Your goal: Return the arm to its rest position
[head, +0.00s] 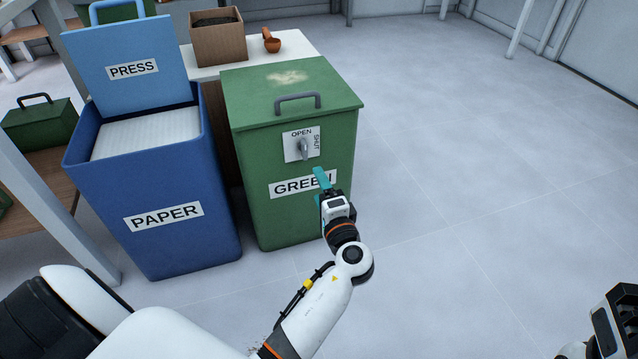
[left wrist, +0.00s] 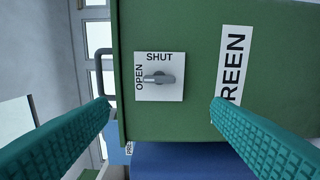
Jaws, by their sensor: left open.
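My left arm reaches up from the bottom of the head view. Its gripper (head: 318,187) is open and empty, with teal fingers in front of the green bin (head: 250,185). In the left wrist view the fingers (left wrist: 160,106) are spread wide, with nothing between them. The bin's grey latch handle (head: 303,148) is apart from the fingers, on a white plate marked OPEN and SHUT. In the left wrist view the handle (left wrist: 160,78) lies in line with OPEN. The bin's lid is down. Part of my right gripper (head: 612,325) shows at the lower right edge; its fingers are not visible.
A blue paper bin (head: 165,240) with its lid raised stands left of the green bin. Behind are a white table (head: 305,47), a cardboard box (head: 218,42) and small terracotta pots (head: 273,44). The floor on the right is clear.

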